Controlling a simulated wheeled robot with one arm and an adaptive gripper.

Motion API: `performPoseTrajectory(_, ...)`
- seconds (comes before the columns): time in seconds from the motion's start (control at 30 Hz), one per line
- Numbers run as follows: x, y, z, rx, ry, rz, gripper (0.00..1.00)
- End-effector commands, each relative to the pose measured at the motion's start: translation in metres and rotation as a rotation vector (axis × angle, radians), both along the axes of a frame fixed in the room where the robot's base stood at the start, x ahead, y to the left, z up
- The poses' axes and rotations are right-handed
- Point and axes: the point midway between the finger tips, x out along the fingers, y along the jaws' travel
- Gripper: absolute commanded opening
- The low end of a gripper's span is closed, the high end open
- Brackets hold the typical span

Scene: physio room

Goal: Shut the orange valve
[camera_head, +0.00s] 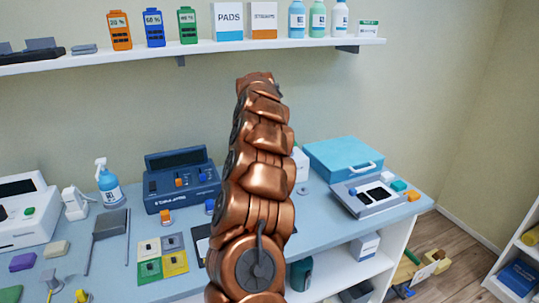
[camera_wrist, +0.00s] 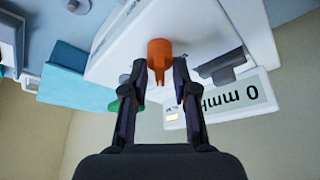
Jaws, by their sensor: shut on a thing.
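In the wrist view, the orange valve (camera_wrist: 160,50) sticks out from a white device (camera_wrist: 215,25). My gripper (camera_wrist: 160,67) has one finger on each side of the valve and is shut on it. The device's display (camera_wrist: 240,95) appears upside down and reads 0, with "mmH" partly visible. In the head view my copper arm reaches away over the table and hides my gripper, the valve and most of the device; a white part (camera_head: 301,165) shows beside the arm.
A blue case (camera_head: 343,157) and a grey-and-white unit (camera_head: 368,194) stand right of my arm. A dark console (camera_head: 182,180) and coloured square pads (camera_head: 162,256) are to its left. A loaded shelf (camera_head: 200,50) runs above along the wall.

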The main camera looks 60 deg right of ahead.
Motion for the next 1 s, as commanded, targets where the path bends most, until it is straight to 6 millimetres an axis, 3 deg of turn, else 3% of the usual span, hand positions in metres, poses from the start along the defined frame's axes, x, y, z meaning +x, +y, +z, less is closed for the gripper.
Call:
performPoseTrajectory(0.6,-0.0023,-0.0012,0.0009,0.002,-0.002,0.548,0.0)
performPoseTrajectory(1.0,-0.0027,-0.0015,0.001,0.001,0.0,0.741,0.0)
